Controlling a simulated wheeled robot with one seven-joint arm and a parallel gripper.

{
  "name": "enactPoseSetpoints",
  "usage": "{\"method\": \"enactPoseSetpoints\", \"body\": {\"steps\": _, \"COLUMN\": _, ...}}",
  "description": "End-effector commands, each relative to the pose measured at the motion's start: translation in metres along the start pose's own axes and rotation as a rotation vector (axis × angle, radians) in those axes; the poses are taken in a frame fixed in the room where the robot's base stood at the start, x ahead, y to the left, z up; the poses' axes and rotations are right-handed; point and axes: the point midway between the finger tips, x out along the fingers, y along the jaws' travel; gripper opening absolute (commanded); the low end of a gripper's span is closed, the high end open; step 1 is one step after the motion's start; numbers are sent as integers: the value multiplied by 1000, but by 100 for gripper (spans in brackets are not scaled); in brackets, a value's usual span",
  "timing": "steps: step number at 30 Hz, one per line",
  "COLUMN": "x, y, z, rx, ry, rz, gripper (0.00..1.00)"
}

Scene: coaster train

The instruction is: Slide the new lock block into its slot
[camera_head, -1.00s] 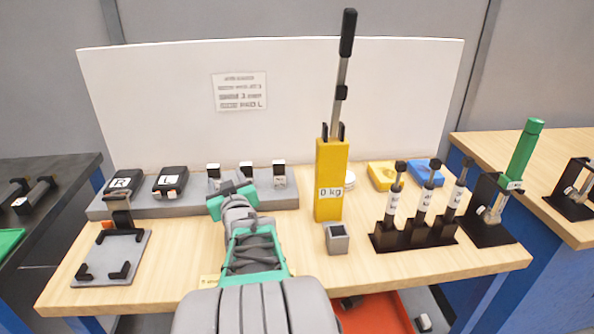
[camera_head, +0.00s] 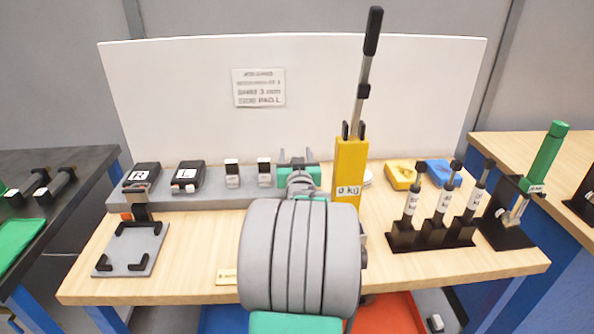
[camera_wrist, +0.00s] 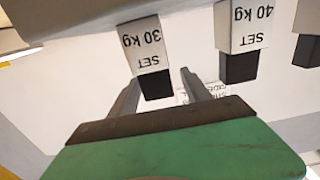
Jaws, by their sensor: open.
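In the wrist view a block labelled SET 30 kg (camera_wrist: 147,45), white with a black end, appears upside down between the spread fingers of my gripper (camera_wrist: 161,80). My gripper is open; whether a finger touches the block I cannot tell. A block labelled SET 40 kg (camera_wrist: 242,35) is to its right. In the head view my gripper (camera_head: 297,163) is at the right end of the grey shelf (camera_head: 205,201), hiding the block there. Two similar blocks, one left (camera_head: 232,173) and one nearer (camera_head: 264,172), stand beside it. I cannot make out the slot.
A yellow post (camera_head: 349,170) marked 0 kg, with a tall lever, stands close right of my gripper. Black pads R (camera_head: 141,175) and L (camera_head: 187,175) lie on the shelf. A grey plate (camera_head: 132,249) is front left. Labelled cylinders (camera_head: 443,205) stand in black holders at right.

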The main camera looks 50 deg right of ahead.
Motion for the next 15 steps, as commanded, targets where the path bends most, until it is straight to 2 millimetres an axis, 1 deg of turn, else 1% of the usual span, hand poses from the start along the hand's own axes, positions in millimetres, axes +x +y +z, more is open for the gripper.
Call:
{"method": "enactPoseSetpoints", "body": {"steps": 1, "x": 6, "y": 0, "z": 0, "rx": 0, "ry": -1, "rz": 0, "gripper": 56}}
{"method": "enactPoseSetpoints", "body": {"steps": 3, "x": 10, "y": 0, "z": 1, "rx": -1, "ry": -1, "rz": 1, "gripper": 56}}
{"method": "enactPoseSetpoints", "body": {"steps": 8, "x": 10, "y": 0, "z": 0, "rx": -1, "ry": 0, "rz": 1, "gripper": 56}}
{"method": "enactPoseSetpoints", "body": {"steps": 11, "x": 9, "y": 0, "z": 1, "rx": -1, "ry": 0, "rz": 1, "gripper": 50}}
{"method": "enactPoseSetpoints", "body": {"steps": 15, "x": 9, "y": 0, "z": 1, "rx": -1, "ry": 0, "rz": 0, "gripper": 38}}
